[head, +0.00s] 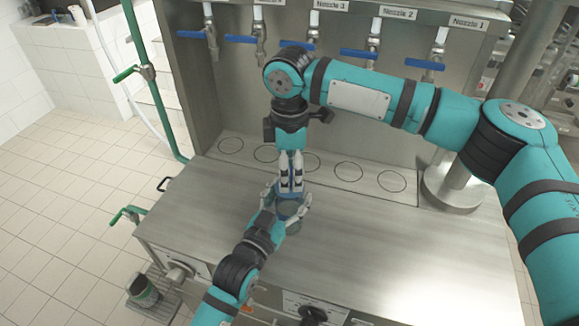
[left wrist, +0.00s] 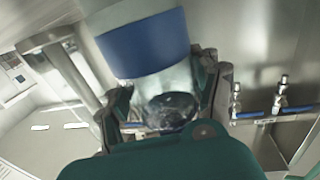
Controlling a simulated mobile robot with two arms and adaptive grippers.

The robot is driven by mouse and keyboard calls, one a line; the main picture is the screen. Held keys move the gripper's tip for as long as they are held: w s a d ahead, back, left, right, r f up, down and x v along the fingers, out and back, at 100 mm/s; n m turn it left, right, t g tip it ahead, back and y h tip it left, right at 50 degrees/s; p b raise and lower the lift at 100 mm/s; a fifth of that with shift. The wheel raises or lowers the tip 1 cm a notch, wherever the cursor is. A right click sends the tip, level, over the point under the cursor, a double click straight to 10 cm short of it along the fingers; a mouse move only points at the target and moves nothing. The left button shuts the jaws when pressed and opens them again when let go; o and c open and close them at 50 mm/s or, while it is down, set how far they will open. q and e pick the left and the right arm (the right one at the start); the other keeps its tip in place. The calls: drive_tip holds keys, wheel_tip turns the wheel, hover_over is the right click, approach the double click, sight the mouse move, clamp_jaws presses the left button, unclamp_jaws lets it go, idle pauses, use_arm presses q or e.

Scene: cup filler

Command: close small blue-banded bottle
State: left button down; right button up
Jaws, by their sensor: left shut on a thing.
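The small blue-banded bottle (head: 292,210) is above the steel counter, partly hidden by both grippers. In the left wrist view its wide blue band (left wrist: 145,42) fills the upper middle, above a clear part. My left gripper (head: 286,206) is shut around the bottle from the front; its fingers stand on either side of it in the left wrist view (left wrist: 165,95). My right gripper (head: 291,188) points down from above, its fingers close together at the bottle's top. The cap cannot be made out, and whether the right fingers grip anything is unclear.
The steel counter (head: 380,240) is clear to the right. Marked circles (head: 349,171) line its back under nozzles with blue handles (head: 358,54). A dark container (head: 143,290) stands on a low shelf at lower left. A steel post (head: 458,185) stands at the back right.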

clamp_jaws()
drive_tip(key=shift+m, duration=0.9)
drive_tip(key=shift+o, duration=1.7)
unclamp_jaws()
drive_tip(key=shift+r, duration=0.1)
wheel_tip(320, 180, up, 12)
